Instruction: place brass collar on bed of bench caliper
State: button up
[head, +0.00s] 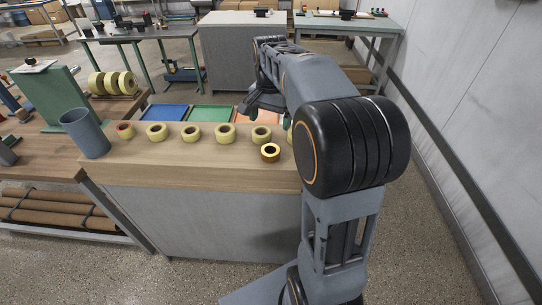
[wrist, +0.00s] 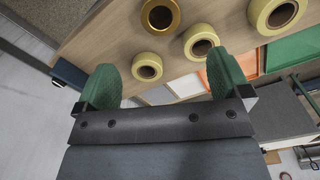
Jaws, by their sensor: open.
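The brass collar (head: 270,152) is a short golden ring with a dark bore. It lies on the wooden bench top near its front edge, left of my arm. It also shows at the top of the wrist view (wrist: 160,15). My gripper (head: 266,108) is open over the bench, its green fingers wide apart in the wrist view (wrist: 165,83). A pale roll (wrist: 146,67) shows between and beyond the fingers, and nothing is held. I cannot make out the bench caliper for certain. A dark blue block (wrist: 68,73) at the bench end may be part of it.
Several pale tape rolls (head: 191,133) stand in a row on the bench, close behind the collar. Blue (head: 165,112), green (head: 211,113) and orange trays lie behind them. A grey-blue cup (head: 84,133) stands at the left. My arm hides the bench's right end in the head view.

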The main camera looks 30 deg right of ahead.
aim_at(270, 150)
notch_tip(270, 150, down, 13)
jog(key=shift+w+d+r, duration=0.1)
jog(key=shift+w, duration=0.05)
dwell(0.5)
jog(key=c, duration=1.1)
jog(key=shift+c, duration=0.2)
jog(key=shift+r, duration=0.1)
